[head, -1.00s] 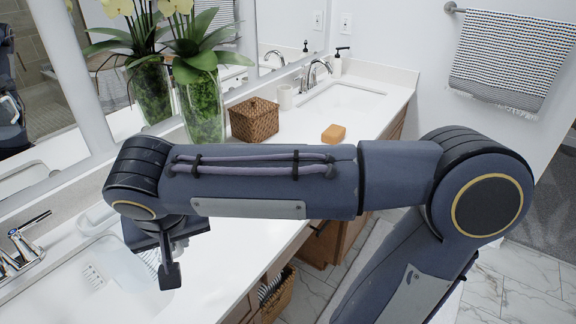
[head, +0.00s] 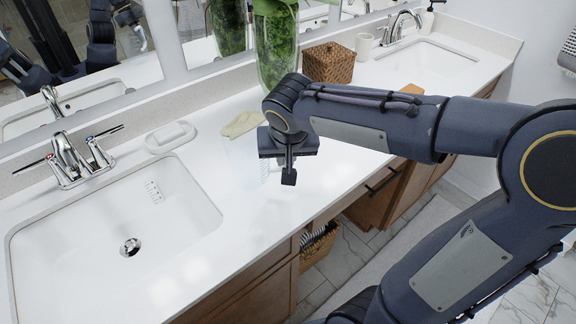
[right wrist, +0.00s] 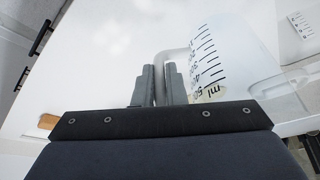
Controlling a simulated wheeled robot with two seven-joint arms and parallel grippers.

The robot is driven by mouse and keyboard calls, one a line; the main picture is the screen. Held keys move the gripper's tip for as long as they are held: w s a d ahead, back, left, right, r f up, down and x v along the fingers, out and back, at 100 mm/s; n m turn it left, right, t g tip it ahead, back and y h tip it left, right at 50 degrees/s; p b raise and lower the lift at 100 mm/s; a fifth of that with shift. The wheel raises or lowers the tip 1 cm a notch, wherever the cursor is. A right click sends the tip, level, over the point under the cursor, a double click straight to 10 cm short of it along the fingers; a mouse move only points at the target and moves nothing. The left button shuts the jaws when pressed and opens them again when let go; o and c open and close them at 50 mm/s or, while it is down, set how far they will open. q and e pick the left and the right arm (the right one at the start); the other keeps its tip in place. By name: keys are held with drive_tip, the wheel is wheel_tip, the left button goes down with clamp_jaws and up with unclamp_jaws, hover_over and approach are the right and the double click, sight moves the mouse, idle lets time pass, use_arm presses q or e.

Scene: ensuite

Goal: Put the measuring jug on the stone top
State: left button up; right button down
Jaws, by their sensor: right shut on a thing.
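The clear measuring jug (right wrist: 225,62) with a black scale shows in the right wrist view, tilted in the picture. My right gripper (right wrist: 157,85) is shut on its pale handle, at the jug's left. In the head view the jug is faint (head: 266,171), partly hidden by my right gripper (head: 288,176), right of the near sink. The white stone top (head: 330,185) spreads below and around it. I cannot tell whether the jug's base touches the top. My left gripper is not in view.
The near sink (head: 115,225) with its chrome tap (head: 75,160) is at left. A soap dish (head: 170,136), a beige cloth (head: 242,124), a glass vase (head: 277,50) and a wicker box (head: 328,62) stand along the back. The counter's front edge runs below the gripper.

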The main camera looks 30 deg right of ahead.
drive_tip(key=shift+w+d+f, duration=0.3)
drive_tip(key=shift+f, duration=0.25)
drive_tip(key=shift+w+d+f, duration=0.1)
drive_tip(key=shift+d+f, duration=0.05)
drive_tip(key=shift+f, duration=1.6)
drive_tip(key=shift+f+b, duration=0.2)
drive_tip(key=shift+b, duration=0.2)
drive_tip(key=c, duration=1.5)
unclamp_jaws()
drive_tip(key=shift+r, duration=0.15)
